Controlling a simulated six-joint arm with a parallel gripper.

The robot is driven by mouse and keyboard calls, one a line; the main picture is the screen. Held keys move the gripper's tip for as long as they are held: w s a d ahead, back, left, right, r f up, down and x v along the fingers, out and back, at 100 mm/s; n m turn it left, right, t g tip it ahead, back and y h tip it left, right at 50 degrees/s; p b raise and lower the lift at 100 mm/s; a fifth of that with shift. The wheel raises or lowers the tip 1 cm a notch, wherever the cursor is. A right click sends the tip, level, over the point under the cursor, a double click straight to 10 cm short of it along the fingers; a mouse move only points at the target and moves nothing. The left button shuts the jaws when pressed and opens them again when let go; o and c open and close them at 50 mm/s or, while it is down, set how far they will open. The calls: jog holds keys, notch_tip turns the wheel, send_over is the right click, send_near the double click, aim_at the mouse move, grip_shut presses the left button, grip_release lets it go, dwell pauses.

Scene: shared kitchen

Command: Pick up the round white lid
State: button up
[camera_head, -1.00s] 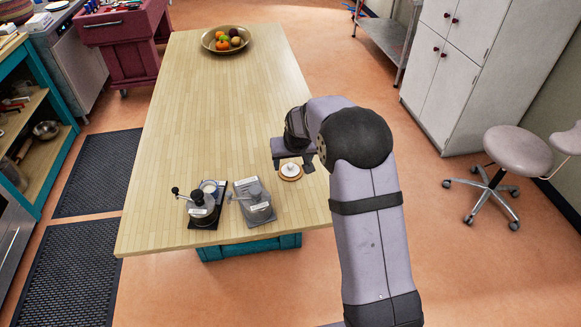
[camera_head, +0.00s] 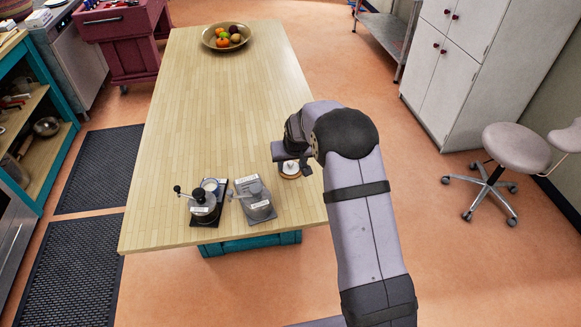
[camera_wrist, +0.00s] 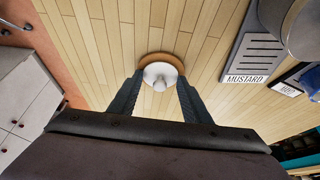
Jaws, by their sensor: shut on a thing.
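The round white lid (camera_head: 290,167) with a knob sits over a round wooden-coloured base (camera_head: 290,176) near the right edge of the table. In the wrist view the lid (camera_wrist: 160,75) lies between the two fingertips of my gripper (camera_wrist: 158,83), with the tan rim of the base (camera_wrist: 155,57) showing behind it. My gripper (camera_head: 291,170) points down and is shut on the lid. I cannot tell whether the lid is clear of the base.
Two grey-black devices (camera_head: 203,207) and (camera_head: 254,200) stand on the wooden table (camera_head: 220,110) left of my gripper. In the wrist view a label reads MUSTARD (camera_wrist: 246,78). A fruit bowl (camera_head: 226,38) is at the far end. The table's middle is clear.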

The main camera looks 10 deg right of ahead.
aim_at(291, 169)
notch_tip(291, 169, up, 10)
jog(key=b, duration=0.3)
jog(key=shift+c, duration=0.2)
